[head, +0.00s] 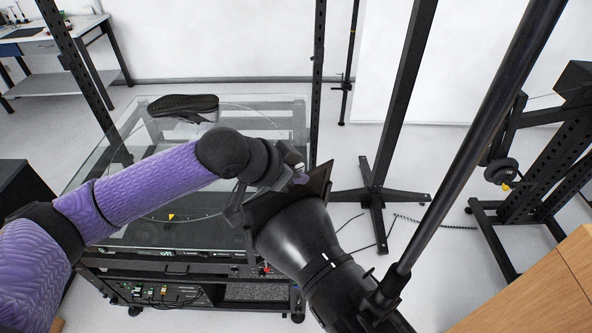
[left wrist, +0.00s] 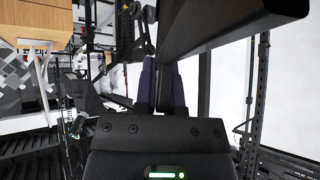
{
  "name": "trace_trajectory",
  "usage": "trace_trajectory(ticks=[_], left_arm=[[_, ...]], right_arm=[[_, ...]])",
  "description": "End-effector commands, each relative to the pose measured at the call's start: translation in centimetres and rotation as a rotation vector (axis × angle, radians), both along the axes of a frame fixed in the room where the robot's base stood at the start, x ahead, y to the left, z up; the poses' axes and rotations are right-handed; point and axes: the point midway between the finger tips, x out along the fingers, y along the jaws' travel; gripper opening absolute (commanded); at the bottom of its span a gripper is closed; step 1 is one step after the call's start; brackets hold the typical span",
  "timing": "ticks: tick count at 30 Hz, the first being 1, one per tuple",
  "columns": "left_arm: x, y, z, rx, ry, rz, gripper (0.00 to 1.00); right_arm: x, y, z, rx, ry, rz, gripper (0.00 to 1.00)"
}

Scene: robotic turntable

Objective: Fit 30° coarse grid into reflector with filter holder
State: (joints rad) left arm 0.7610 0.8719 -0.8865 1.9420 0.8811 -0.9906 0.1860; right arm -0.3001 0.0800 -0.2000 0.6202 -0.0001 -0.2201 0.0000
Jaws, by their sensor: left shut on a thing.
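The black reflector (head: 290,236) is a bell-shaped lamp head on the stand, its wide end facing up toward the turntable. The filter holder (head: 246,211) is a dark frame at that wide end. My left gripper (head: 297,178) is shut on the grid (head: 320,180), a thin dark plate at the reflector's mouth. I cannot tell whether the grid is in the holder's slot or just beside it. In the left wrist view the grid's thin edge (left wrist: 163,82) stands between the fingers of my left gripper (left wrist: 162,92). My right gripper is not in view.
A glass turntable (head: 120,180) with a dark shoe (head: 184,106) on it stands behind my left arm. A slanted black pole (head: 470,140) crosses the right side. A stand with a cross foot (head: 375,192) is behind the reflector. A wooden surface (head: 545,290) is at lower right.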

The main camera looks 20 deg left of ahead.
Motion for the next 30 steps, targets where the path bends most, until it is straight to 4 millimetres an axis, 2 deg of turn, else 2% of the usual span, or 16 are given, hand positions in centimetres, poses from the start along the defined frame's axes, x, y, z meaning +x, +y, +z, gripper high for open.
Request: trace_trajectory(ticks=[30], left_arm=[[0.2, 0.2, -2.6, -0.001, 0.0, 0.001, 0.0]], right_arm=[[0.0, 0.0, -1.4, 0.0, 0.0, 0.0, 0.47]])
